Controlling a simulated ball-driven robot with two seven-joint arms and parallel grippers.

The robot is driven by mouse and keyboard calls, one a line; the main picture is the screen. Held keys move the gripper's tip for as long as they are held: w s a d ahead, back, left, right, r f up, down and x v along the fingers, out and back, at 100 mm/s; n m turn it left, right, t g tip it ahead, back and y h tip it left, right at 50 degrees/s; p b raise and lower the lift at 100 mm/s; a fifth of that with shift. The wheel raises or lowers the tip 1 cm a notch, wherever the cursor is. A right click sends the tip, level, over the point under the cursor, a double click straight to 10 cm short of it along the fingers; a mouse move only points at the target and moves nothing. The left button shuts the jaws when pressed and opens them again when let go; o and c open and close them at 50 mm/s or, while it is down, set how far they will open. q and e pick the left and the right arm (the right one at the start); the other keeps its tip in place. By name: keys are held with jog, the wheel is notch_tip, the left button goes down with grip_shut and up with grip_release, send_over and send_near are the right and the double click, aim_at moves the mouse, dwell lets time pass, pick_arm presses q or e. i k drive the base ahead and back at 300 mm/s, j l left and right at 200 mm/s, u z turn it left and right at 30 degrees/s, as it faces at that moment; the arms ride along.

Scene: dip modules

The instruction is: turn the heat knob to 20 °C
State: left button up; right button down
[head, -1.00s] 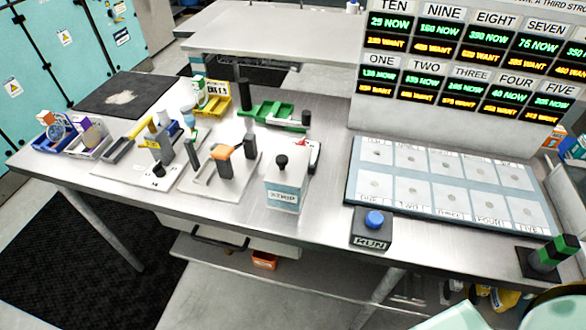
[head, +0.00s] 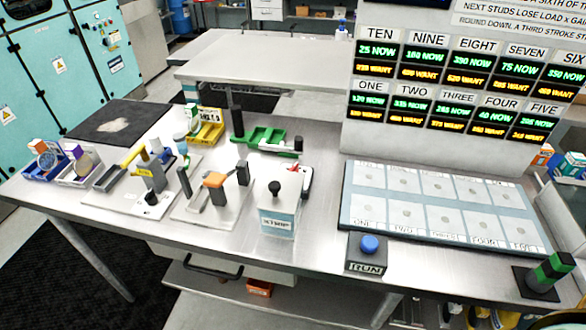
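No knob marked with a heat scale can be made out. The teal cabinet (head: 62,60) at the far left carries a small panel (head: 107,38) with controls too small to read. A white box labelled STRIP (head: 279,205) stands mid-bench with a black round-topped handle (head: 274,188) on its lid. No temperature marks show on it. Neither of my grippers is in view.
The steel bench (head: 200,245) holds bench tools, a green tray (head: 258,138), blue and white bins at left, and a blue RUN button (head: 369,244). A numbered board (head: 440,215) lies below the display (head: 450,90). A black floor mat (head: 60,270) lies front left.

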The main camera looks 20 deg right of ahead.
aim_at(294, 167)
jog(key=i+j+z, duration=0.1)
jog(key=z, duration=0.65)
